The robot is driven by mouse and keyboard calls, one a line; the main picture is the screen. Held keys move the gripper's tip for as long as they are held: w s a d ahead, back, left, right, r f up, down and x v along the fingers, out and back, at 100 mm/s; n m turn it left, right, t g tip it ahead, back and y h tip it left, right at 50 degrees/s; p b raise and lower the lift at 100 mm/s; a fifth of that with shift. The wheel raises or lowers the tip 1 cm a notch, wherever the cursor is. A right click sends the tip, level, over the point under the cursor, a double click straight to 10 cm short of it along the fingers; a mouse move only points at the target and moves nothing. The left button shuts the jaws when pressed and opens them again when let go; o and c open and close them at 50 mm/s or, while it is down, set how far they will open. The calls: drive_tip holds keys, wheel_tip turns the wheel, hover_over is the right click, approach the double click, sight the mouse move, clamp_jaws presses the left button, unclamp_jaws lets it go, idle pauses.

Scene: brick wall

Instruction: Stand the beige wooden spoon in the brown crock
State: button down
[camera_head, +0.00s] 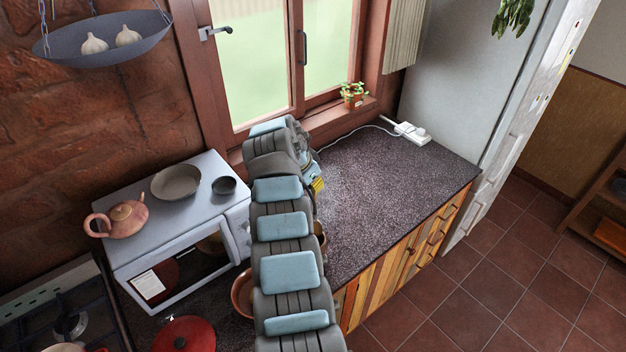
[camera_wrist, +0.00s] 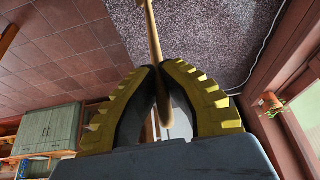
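My gripper (camera_wrist: 158,72) shows in the wrist view with its yellow-ridged fingers closed in on the beige wooden spoon (camera_wrist: 153,32). The spoon runs between the fingers, and one rounded end lies inside the grip. Its other end runs out of the top of the picture. In the head view my gripper (camera_head: 317,185) is mostly hidden behind my arm, above the counter near the window, and I cannot make out the spoon there. A brown vessel (camera_head: 321,236), possibly the crock, shows only partly at the right edge of my arm, below the gripper.
A terracotta bowl (camera_head: 241,294) is partly hidden left of my arm. A white oven (camera_head: 180,245) carries a teapot (camera_head: 127,217) and dishes. The counter (camera_head: 400,195) is clear right of my arm, except for a power strip (camera_head: 411,133). A potted plant (camera_head: 353,96) stands on the sill.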

drive_tip(key=shift+f+b, duration=2.35)
drive_tip(key=shift+f, duration=1.9)
drive_tip(key=c, duration=1.2)
unclamp_jaws()
drive_tip(key=shift+o, duration=0.2)
drive_tip(key=v, duration=1.2)
drive_tip(key=shift+w, duration=0.15)
